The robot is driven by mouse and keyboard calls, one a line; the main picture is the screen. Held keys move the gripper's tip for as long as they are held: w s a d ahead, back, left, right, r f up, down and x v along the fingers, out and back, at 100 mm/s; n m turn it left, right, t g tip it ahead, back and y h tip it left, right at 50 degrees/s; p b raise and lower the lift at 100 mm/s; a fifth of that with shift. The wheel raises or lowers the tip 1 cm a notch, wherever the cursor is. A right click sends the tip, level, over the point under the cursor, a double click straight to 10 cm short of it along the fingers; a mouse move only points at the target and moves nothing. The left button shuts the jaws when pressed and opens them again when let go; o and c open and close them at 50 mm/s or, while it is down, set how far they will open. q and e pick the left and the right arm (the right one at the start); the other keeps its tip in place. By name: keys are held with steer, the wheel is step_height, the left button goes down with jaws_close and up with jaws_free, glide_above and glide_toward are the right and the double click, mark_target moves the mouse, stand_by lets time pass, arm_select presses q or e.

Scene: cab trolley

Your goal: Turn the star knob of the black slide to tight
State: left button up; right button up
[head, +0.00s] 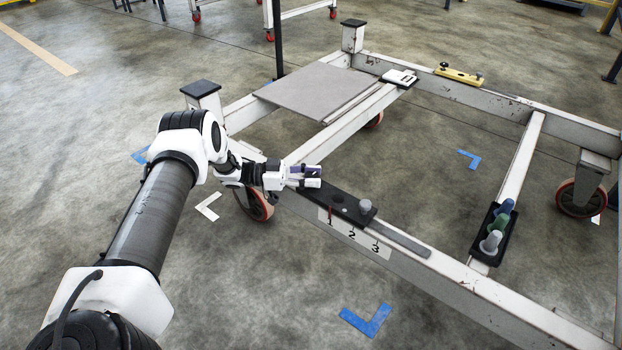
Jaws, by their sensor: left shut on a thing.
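The black slide (349,208) lies on the front rail of the white trolley frame, above a white label with the numbers 1, 2 and 3. A red pointer mark on it stands by the 1. My left gripper (313,176) is at the slide's left end, shut on a dark purple piece that looks like the star knob (300,169). The fingers hide most of the knob, so its turn position cannot be told. My right gripper is out of view.
A black holder (480,257) with blue, green and grey pegs sits on the right crossbar. A grey panel (305,92) lies across the frame's left part. A yellow level (458,76) and a small white item (398,78) lie on the far rail. The frame's middle is open.

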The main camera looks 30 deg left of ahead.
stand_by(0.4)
arm_select(q)
steer(key=o, duration=1.2)
steer(key=shift+c, duration=0.2)
steer(key=v, duration=1.1)
steer(key=shift+s+a, duration=0.2)
steer(key=shift+a, duration=0.2)
